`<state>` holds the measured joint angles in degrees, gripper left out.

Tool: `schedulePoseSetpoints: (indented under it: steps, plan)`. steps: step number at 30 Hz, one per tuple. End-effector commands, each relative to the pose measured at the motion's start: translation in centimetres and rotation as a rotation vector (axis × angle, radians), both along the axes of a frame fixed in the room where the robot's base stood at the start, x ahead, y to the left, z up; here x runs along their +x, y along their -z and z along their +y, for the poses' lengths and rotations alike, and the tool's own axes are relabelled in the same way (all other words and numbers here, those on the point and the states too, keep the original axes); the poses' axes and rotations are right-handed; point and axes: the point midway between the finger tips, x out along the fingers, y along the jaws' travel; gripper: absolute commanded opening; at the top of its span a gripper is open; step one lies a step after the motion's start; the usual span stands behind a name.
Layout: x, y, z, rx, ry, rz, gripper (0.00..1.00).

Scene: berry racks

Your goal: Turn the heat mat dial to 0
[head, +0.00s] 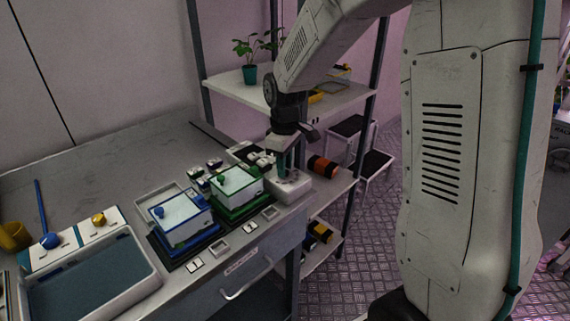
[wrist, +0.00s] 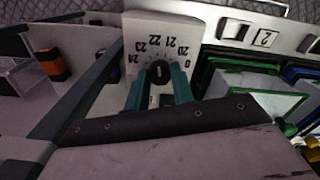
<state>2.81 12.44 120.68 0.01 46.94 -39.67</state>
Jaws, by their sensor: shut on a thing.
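The heat mat dial (wrist: 159,72) is a dark round knob on a white control box (wrist: 165,35). Numbers 24, 23, 22, 21, 20 and 0 run around it, with 0 at the right end in the wrist view. My gripper (wrist: 160,88) has its teal fingers on both sides of the knob, shut on it. A pale mark shows on the knob, but I cannot tell which number it points to. In the head view my gripper (head: 285,167) points down onto the white box (head: 291,189) at the bench's right end; the knob is hidden there.
Left of the box stand a green tray (head: 237,213) and a blue tray (head: 189,243) with lidded white tops. Small switch plates (head: 250,228) lie along the front edge. An orange and black roll (head: 323,167) lies to the right. A shelf with a plant (head: 249,75) stands behind.

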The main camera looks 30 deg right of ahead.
Motion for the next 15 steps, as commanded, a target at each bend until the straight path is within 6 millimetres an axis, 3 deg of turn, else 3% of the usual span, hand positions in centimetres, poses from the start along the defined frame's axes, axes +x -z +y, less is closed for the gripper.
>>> schedulePoseSetpoints:
  steps: [15]
  plan:
    - [0.15, -0.14, -0.04, 0.000, 0.490, -0.005, 0.01]
